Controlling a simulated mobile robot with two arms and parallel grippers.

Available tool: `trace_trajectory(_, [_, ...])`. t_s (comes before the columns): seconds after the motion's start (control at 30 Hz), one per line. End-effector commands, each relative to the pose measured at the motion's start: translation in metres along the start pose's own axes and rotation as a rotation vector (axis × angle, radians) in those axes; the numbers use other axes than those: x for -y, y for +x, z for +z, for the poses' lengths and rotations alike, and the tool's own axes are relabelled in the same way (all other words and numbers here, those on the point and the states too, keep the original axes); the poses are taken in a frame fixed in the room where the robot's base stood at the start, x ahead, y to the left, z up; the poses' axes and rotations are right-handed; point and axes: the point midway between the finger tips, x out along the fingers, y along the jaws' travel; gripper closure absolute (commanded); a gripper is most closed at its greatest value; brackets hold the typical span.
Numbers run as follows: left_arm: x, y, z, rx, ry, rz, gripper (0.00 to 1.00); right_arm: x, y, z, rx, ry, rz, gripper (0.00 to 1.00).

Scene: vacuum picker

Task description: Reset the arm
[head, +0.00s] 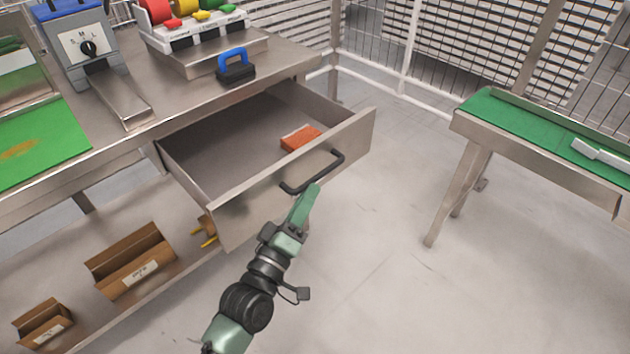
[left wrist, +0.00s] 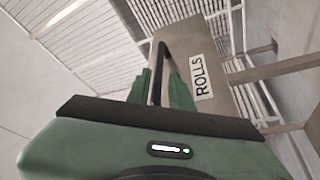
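My left gripper (head: 310,192) comes up from the bottom of the head view, with its fingertips close to the black handle (head: 312,175) of the pulled-out drawer. In the left wrist view, its two green fingers (left wrist: 160,90) are apart, with the black handle (left wrist: 160,62) seen between them; whether they touch it I cannot tell. The steel drawer (head: 240,205) is open under the workbench, and its front carries a "ROLLS" label (left wrist: 201,76). My right gripper is in neither view.
An orange box (head: 300,137) lies in the drawer. Cardboard boxes (head: 130,262) stand on the lower shelf. A green-topped table (head: 520,122) is at right, with clear floor between.

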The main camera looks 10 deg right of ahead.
Motion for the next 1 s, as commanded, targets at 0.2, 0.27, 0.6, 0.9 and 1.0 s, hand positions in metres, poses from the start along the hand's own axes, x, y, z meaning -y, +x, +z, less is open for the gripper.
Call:
trace_trajectory(0.2, [0.000,-0.017,0.000,0.000,-0.001,0.000,0.78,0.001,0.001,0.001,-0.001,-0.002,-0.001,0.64])
trace_trajectory(0.27, [0.000,-0.017,0.000,0.000,-0.001,0.000,0.78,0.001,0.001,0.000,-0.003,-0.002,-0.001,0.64])
trace_trajectory(0.6, [0.000,-0.017,0.000,0.000,-0.001,0.000,0.78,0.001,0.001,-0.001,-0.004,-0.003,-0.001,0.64])
trace_trajectory(0.9, [0.016,-0.036,0.010,0.091,0.096,-0.108,0.78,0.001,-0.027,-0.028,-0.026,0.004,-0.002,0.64])
trace_trajectory(1.0, [0.041,-0.069,0.019,0.218,0.225,-0.257,0.78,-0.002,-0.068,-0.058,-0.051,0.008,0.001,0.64])
